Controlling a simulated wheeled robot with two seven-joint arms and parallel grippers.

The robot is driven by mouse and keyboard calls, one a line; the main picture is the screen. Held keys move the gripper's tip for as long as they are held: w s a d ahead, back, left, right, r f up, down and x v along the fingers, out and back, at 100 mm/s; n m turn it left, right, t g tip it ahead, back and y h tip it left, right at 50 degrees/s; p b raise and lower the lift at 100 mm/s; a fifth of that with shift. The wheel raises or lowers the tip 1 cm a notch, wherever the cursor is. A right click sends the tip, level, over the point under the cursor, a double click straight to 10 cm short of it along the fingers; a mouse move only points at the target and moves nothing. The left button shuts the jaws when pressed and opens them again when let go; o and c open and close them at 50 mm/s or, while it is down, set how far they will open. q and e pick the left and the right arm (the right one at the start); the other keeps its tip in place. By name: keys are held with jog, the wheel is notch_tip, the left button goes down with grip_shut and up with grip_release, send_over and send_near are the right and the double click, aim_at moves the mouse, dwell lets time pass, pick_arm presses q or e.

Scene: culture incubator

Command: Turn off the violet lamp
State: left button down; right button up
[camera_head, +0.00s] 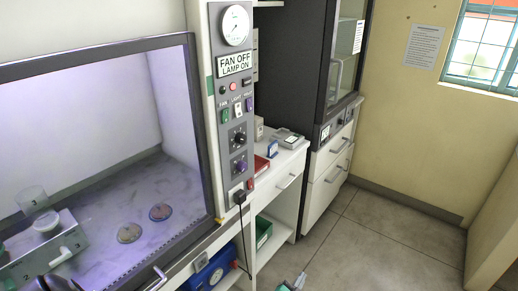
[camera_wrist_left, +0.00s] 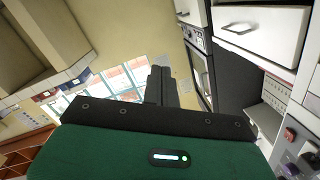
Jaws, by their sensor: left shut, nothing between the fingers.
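The hood (camera_head: 110,52) at left glows pale violet inside, so its lamp looks lit. Its control panel (camera_head: 222,160) stands upright at the hood's right edge. A sign (camera_head: 234,64) on it reads "FAN OFF LAMP ON". Below are a green switch (camera_head: 224,116), a white switch (camera_head: 237,108) and a violet switch (camera_head: 249,104); their positions are too small to read. My left gripper (camera_head: 300,279) is at the bottom edge, low and right of the panel, apart from it. Its dark fingers (camera_wrist_left: 160,86) are shut and empty in the wrist view. My right gripper is not in view.
Dishes (camera_head: 130,233) and a metal stand (camera_head: 50,250) are inside the hood behind its glass. Two knobs (camera_head: 239,138) and a plug with a cable (camera_head: 239,196) are lower on the panel. A white counter (camera_head: 290,160) lies right of it. The floor (camera_head: 390,240) at right is clear.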

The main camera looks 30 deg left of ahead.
pick_arm(q)
jog(key=w+a+r+n+t+y, duration=0.1)
jog(key=w+r+n+y, duration=0.2)
jog(key=r, duration=0.8)
jog(key=w+a+r+n+t+y, duration=0.2)
jog(key=w+r+y, duration=0.3)
jog(key=r, duration=0.5)
jog(key=w+a+r+n+t+y, duration=0.15)
jog(key=r+y, duration=0.35)
jog(key=r, duration=0.6)
jog(key=s+a+r+n+g+y, duration=0.2)
jog(key=r+n+g+y, duration=0.4)
jog(key=r+n+g, duration=0.2)
jog(key=s+a+r+n+g+y+b, duration=0.1)
jog(key=s+a+r+n+g+y, duration=0.1)
jog(key=r+n+g+y, duration=0.4)
notch_tip(320, 180, up, 4)
jog(key=a+n+g, duration=0.1)
jog(key=n+g, duration=0.1)
jog(key=g, duration=0.4)
jog(key=shift+s+a+r, duration=0.15)
jog(key=shift+s, duration=0.25)
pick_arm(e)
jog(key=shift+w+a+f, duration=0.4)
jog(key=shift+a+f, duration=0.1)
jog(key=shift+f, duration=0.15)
